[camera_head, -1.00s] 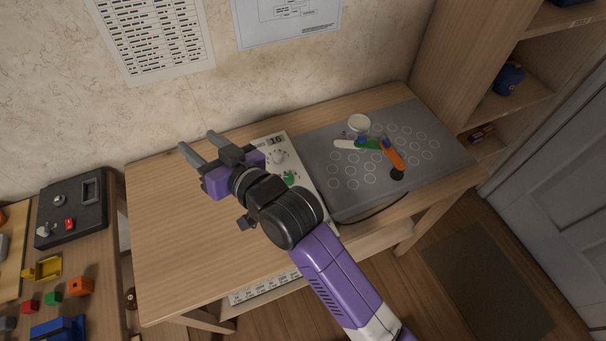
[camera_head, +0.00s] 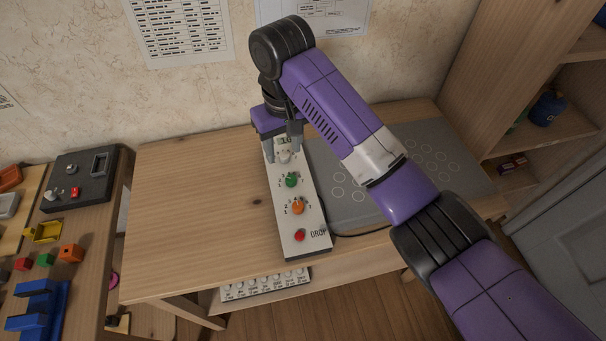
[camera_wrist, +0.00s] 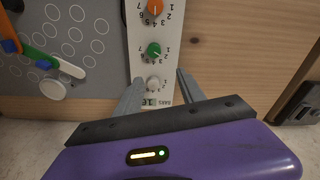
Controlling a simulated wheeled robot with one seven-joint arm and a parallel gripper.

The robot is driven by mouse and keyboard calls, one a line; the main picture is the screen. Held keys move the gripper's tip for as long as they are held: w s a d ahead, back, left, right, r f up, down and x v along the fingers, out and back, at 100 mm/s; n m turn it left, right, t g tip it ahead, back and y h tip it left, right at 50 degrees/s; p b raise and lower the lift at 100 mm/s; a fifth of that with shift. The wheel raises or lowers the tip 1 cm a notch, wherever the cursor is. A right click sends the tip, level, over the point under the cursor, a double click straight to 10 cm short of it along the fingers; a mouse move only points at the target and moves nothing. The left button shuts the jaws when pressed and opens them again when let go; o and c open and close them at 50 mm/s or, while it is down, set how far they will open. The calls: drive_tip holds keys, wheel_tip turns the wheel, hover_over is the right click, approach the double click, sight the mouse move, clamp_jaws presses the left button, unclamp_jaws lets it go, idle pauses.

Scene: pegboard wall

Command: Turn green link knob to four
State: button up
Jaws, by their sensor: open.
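My gripper (camera_head: 283,150) points down over the panel's far end.
The wooden table (camera_head: 200,210) left of the panel is clear.

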sight(291, 178)
drive_tip(key=shift+s+d+f+g+h, duration=0.1)
drive_tip(key=shift+s+d+g+h, duration=0.25)
drive_tip(key=shift+s+d, duration=0.45)
drive_tip(key=shift+f, duration=3.85)
clamp_jaws()
